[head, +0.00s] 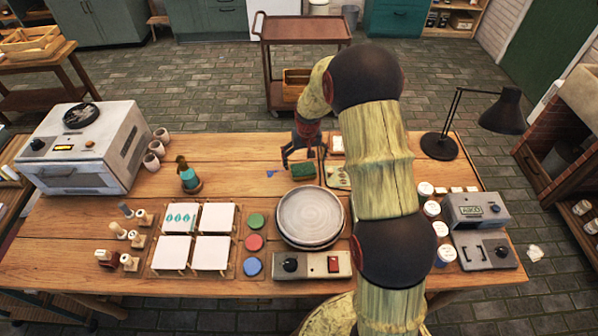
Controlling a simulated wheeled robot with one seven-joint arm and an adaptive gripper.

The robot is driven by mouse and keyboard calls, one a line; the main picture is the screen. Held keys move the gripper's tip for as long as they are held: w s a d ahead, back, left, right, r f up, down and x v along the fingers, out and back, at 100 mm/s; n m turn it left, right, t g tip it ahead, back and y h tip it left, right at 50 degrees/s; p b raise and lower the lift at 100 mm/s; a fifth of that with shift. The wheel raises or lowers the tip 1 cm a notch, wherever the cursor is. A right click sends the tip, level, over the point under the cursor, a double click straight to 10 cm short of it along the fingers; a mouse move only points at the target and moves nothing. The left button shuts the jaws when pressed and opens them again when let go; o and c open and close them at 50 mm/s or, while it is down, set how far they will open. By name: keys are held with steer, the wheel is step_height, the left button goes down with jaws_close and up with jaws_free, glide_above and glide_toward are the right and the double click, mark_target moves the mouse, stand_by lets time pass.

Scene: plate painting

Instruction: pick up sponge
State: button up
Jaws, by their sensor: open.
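A green sponge (302,170) lies on the wooden table, behind the round grey plate (309,214). My gripper (303,162) reaches down from above at the back of the table. Its dark fingers are spread, with the sponge just below and in front of them. I cannot tell whether the fingers touch the sponge. My arm covers part of the table to the right.
A green-topped tray (338,184) is beside the sponge, partly behind my arm. A bottle (188,176), white tiles (213,218) and an oven (82,150) stand left. A black lamp (440,146) stands right. Bare tabletop (237,160) is left of the gripper.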

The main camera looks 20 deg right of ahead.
mark_target(304, 169)
steer(key=f, duration=0.2)
steer(key=w+f+b, duration=0.1)
steer(key=f, duration=0.1)
steer(key=f+b, duration=0.1)
steer(key=f, duration=0.1)
steer(key=shift+w+d+f, duration=0.2)
steer(key=shift+w+f, duration=0.1)
steer(key=shift+f, duration=0.1)
steer(key=shift+r, duration=0.1)
steer(key=shift+c, duration=0.6)
steer(key=c, duration=0.7)
